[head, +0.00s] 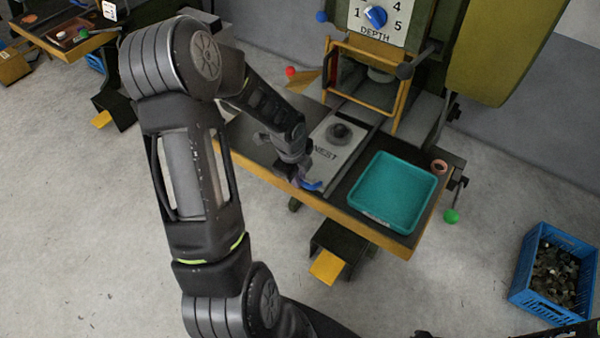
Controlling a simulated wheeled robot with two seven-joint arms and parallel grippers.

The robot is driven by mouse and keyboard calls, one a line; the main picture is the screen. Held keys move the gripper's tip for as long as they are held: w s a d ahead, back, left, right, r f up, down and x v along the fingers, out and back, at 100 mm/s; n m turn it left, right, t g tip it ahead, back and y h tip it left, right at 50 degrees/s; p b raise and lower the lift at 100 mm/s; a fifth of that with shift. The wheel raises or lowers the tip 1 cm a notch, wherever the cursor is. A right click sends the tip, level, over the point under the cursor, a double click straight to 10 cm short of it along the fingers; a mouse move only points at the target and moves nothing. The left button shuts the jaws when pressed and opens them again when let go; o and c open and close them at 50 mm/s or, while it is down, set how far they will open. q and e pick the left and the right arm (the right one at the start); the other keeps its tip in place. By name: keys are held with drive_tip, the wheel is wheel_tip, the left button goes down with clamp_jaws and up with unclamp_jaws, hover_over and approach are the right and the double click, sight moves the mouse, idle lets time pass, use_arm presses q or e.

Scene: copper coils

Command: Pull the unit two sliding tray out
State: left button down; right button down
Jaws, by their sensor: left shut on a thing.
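The press unit with a sign marked DEPTH (376,33) stands at the top centre; no unit number is readable on it. Its sliding tray is a light grey plate marked NEST (325,158), with a dark round piece (339,134) on it, lying in the bench top. A blue handle (313,186) shows at the tray's front end, by the bench's yellow edge. My left gripper (303,180) is down at this handle and shut on it; my wrist partly hides the fingers. My right gripper is not in view.
A teal bin (393,191) sits right of the tray, with a small copper coil (439,167) beside it. A yellow pedal (327,267) stands on the floor below. A blue crate (556,272) of metal pieces is at right. The floor in front is mostly clear.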

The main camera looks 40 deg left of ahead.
use_arm(q)
drive_tip(key=shift+s, duration=0.4)
drive_tip(key=c, duration=1.4)
unclamp_jaws()
drive_tip(key=shift+w, duration=0.1)
wheel_tip(320, 180, up, 8)
drive_tip(key=s, duration=0.1)
drive_tip(key=shift+s+f+p, duration=0.2)
drive_tip(key=shift+p, duration=0.1)
drive_tip(key=shift+d, duration=0.15)
